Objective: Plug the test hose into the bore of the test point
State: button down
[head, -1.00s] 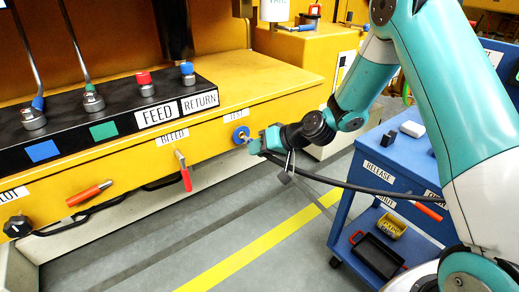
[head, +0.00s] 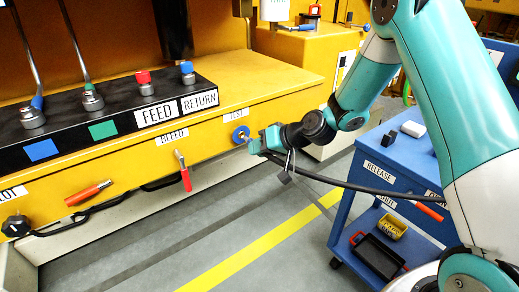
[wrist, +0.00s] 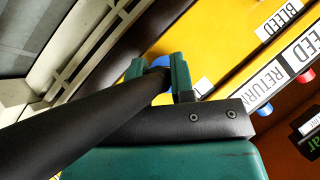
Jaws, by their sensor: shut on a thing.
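The test point is a blue ring (head: 241,134) on the yellow front panel, under a TEST label. My gripper (head: 257,143) is right in front of it, shut on the black test hose (head: 365,188). A small pale tip shows between the fingers and the blue ring. It points at the ring, but I cannot tell whether it is inside the bore. In the wrist view, the hose (wrist: 60,125) runs up to the teal fingers (wrist: 160,78). The blue ring (wrist: 161,62) shows just beyond them, partly hidden, and the bore is hidden.
A red-handled BLEED valve (head: 183,172) sticks out left of the test point. A black block with FEED and RETURN couplings (head: 188,78) sits above. A blue cart (head: 400,160) stands right, beneath my arm; the hose trails over it. The floor between has free room.

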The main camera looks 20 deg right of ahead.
jog(key=shift+w+a, duration=0.25)
jog(key=shift+w, duration=0.5)
jog(key=shift+w+a, duration=0.25)
jog(key=shift+w, duration=0.5)
jog(key=c, duration=0.9)
grip_release()
jog(key=b+v, duration=0.2)
jog(key=v, duration=1.5)
jog(key=shift+s+d+r, duration=0.1)
jog(key=shift+s+d, duration=0.05)
jog(key=shift+d, duration=0.05)
